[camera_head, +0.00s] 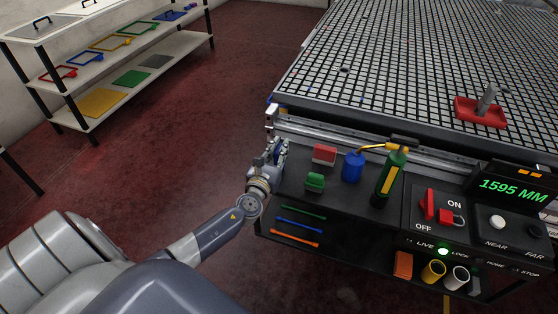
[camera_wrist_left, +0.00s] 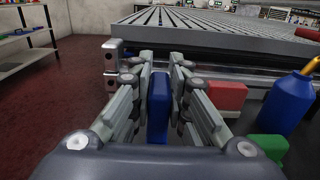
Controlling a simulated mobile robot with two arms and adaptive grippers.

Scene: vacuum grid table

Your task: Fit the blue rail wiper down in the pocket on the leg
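The blue rail wiper (camera_wrist_left: 158,108) is an upright blue block between the finger pads of my left gripper (camera_wrist_left: 160,80) in the left wrist view. The fingers close on it from both sides. In the head view my left gripper (camera_head: 275,150) is at the left front corner of the grid table, and the wiper is hidden or too small to make out there. A metal bracket (camera_wrist_left: 113,62) with holes stands at the table corner, ahead and left of the wiper, apart from it. I cannot make out the pocket on the leg. My right gripper is not in view.
The black front shelf holds a red block (camera_head: 324,153), a green block (camera_head: 315,181), a blue oil can (camera_head: 352,167) and a green bottle (camera_head: 391,175), right of the gripper. A control panel (camera_head: 440,215) stands further right. Red floor (camera_head: 180,140) lies open left of the table.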

